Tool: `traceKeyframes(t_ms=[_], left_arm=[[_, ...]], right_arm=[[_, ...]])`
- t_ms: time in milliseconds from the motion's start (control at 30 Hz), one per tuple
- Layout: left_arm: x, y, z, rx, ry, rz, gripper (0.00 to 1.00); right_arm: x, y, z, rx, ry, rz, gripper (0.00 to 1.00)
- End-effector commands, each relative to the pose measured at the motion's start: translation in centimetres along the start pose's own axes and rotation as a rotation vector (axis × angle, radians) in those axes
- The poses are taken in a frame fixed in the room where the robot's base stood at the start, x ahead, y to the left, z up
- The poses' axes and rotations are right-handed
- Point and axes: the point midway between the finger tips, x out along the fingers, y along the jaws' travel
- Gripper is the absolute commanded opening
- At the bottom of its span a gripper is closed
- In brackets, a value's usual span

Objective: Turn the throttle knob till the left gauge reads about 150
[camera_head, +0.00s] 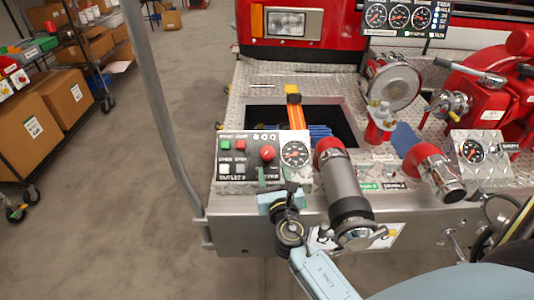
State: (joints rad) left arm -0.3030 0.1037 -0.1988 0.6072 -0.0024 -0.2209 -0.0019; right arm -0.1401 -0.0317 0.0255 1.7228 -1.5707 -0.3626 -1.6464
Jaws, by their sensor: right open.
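The red round knob (268,152) sits on the silver control panel (225,185) at the front of the truck's bumper. A small dial gauge (295,154) is just right of the knob. The upper gauge board (407,34) carries three round dials in a row. Its left gauge (376,15) is too small to read surely. My right gripper (277,178) is open and empty at the panel's lower edge, below the knob and apart from it. My left gripper is out of view.
A thick grey hose fitting with a red collar (329,150) stands close right of my right gripper. Green and red buttons (225,145) are left of the knob. An open bumper well (340,118) with an orange strap lies behind the panel. Clear floor (140,200) is left.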

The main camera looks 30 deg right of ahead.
Motion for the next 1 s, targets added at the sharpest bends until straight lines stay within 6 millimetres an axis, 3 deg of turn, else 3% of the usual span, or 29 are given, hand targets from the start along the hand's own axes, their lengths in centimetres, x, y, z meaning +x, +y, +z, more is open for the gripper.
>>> traceKeyframes(t_ms=[200,400,600,867,1000], left_arm=[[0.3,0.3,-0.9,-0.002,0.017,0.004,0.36],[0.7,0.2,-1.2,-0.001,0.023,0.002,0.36],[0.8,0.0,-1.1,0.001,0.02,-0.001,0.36],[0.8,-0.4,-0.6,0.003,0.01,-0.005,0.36],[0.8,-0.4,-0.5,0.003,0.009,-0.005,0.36]], right_arm=[[4.8,0.0,0.0,0.002,-0.001,-0.001,0.47],[7.8,0.0,-0.1,0.001,0.0,-0.001,0.47],[8.9,0.0,0.0,0.002,0.0,-0.001,0.47],[9.0,0.0,0.0,0.002,0.0,-0.001,0.47],[9.0,0.0,0.0,0.002,0.0,-0.001,0.29]])
